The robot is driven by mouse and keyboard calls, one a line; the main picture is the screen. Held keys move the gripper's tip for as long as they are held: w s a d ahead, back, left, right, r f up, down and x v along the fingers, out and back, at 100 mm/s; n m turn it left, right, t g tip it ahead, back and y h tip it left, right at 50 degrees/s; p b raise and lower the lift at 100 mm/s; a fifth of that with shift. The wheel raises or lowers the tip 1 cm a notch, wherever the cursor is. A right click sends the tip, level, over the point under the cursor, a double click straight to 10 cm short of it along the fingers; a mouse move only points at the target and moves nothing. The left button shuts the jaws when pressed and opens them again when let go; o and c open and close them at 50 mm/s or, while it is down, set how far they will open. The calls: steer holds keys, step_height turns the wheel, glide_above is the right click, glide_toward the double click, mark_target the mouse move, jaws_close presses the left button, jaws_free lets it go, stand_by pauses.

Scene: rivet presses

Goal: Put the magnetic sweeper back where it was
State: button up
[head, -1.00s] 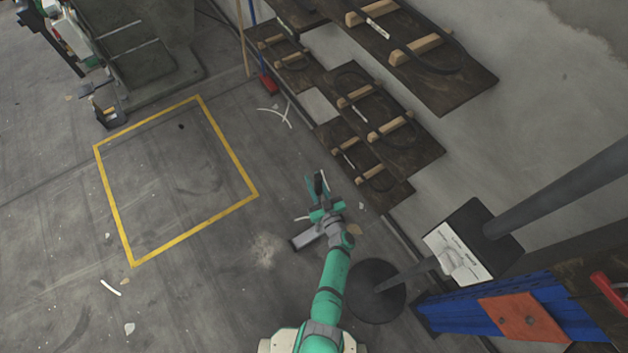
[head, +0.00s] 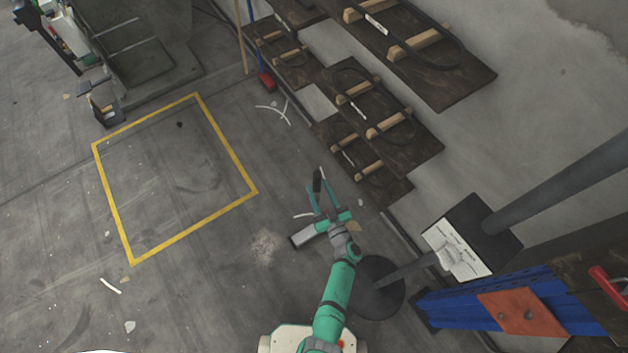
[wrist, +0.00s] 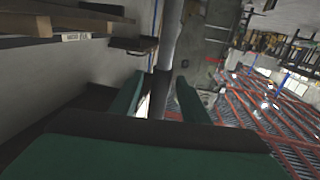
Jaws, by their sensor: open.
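The magnetic sweeper appears to be the grey bar-shaped head (head: 303,237) on the floor, with a dark handle top (head: 317,183) standing up from it. My arm and gripper hide part of it in the head view. My gripper (head: 320,188) is open, with its two teal fingers apart on either side of the handle. In the wrist view a grey pole (wrist: 168,45), apparently the handle, runs up between the open fingers (wrist: 160,88). I cannot tell whether either finger touches it.
A yellow floor square (head: 228,143) lies empty at left. Dark wall shelves (head: 390,135) with wooden blocks run along the right. A round-based sign stand (head: 375,300) is close right of my arm. A blue rack (head: 480,312) stands beyond. White strips (head: 275,110) lie on the floor.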

steer(key=s+d+r+m+h, duration=0.15)
steer(key=s+r, duration=0.25)
steer(key=s, duration=0.4)
steer(key=s+d+r+t+h, duration=0.1)
steer(key=s+r+h, duration=0.1)
steer(key=s+r, duration=0.35)
steer(key=s+d+r+h, duration=0.1)
steer(key=s+r+h, duration=0.1)
steer(key=s, duration=0.7)
steer(key=s+a+r+m+g+h, duration=0.1)
steer(key=s+r, duration=0.5)
steer(key=r, duration=0.3)
steer(key=s+a+r+m+g+h, duration=0.1)
steer(key=s+a+r+m, duration=0.1)
steer(key=s+r, duration=0.5)
step_height(320, 180, up, 2)
steer(key=shift+s+a+r, duration=0.1)
steer(key=shift+s+a, duration=0.05)
steer(key=shift+m, duration=0.25)
